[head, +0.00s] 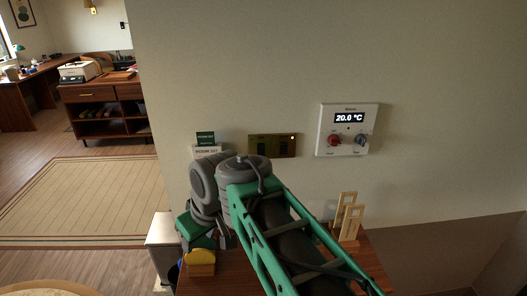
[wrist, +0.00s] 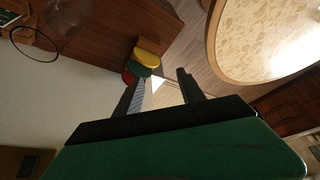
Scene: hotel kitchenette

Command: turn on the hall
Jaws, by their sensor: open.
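A brass switch plate (head: 273,146) is on the wall in the head view, with dark rockers and a small lit dot at its right end. Any lettering on it is too small to read, so I cannot tell which switch is the hall. My gripper (wrist: 158,80) is open and empty in the wrist view, its two dark fingers apart. In the head view my arm and wrist stand in front of the wall, below and left of the plate, and hide most of the gripper. The plate itself shows almost whole.
Below, a wooden top (head: 366,258) bears a wooden stand (head: 347,218). A yellow item (wrist: 148,57) shows beyond my fingers.

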